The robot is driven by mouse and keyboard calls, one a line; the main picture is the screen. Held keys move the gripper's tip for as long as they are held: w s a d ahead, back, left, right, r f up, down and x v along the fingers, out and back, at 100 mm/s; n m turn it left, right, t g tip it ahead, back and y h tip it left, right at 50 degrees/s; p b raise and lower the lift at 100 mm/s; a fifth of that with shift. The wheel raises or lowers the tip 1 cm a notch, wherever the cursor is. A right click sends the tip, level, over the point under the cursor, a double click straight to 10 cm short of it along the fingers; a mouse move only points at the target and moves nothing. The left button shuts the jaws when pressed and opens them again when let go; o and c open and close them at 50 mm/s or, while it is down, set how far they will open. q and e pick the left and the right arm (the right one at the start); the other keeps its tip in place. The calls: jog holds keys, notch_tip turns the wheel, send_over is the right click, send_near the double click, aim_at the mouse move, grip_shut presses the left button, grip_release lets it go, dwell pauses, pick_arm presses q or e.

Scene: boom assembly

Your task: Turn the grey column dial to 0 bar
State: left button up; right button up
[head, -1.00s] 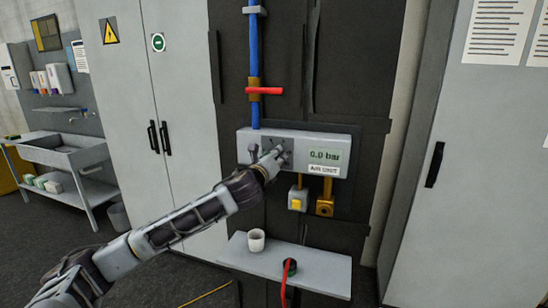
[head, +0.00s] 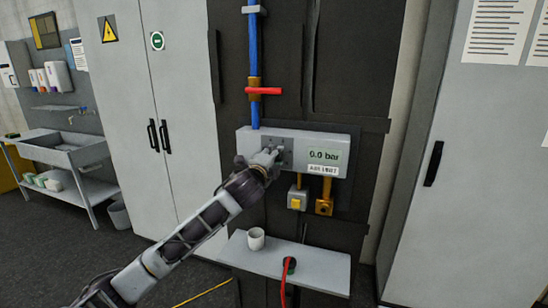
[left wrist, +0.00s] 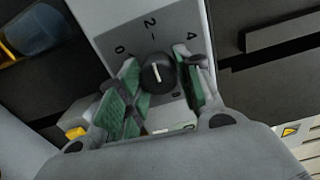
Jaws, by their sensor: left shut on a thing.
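The black round dial (left wrist: 157,74) with a short white pointer line sits on a grey scale plate (left wrist: 155,36) marked 0, 2 and 4 in the left wrist view. My left gripper (left wrist: 161,76) has its green-padded fingers on either side of the dial and is shut on it. In the head view the gripper (head: 271,155) is at the dark dial plate (head: 287,146) of the grey box (head: 345,143), and hides the dial. The display (head: 324,155) on the box reads 0.0 bar. My right gripper is in neither view.
A blue pipe (head: 254,45) with a red lever (head: 264,91) runs above the box. A yellow button unit (head: 297,199) and a brass fitting (head: 324,206) hang below. A shelf (head: 320,272) underneath holds a white cup (head: 256,239) and a red cable (head: 286,270).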

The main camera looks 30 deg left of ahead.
pick_arm(q)
jog(key=n+p, duration=0.1)
jog(key=n, duration=0.8)
jog(key=shift+n+p, duration=0.3)
jog(key=shift+p, duration=0.05)
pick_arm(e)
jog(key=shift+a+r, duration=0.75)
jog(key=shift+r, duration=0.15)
pick_arm(q)
jog(key=shift+f, duration=0.1)
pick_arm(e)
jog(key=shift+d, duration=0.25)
pick_arm(q)
jog(key=o, duration=1)
jog(key=shift+c, duration=0.2)
jog(key=shift+o, duration=0.3)
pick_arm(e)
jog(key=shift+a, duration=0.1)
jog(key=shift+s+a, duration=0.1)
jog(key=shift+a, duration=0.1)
pick_arm(q)
jog(key=shift+s, duration=0.15)
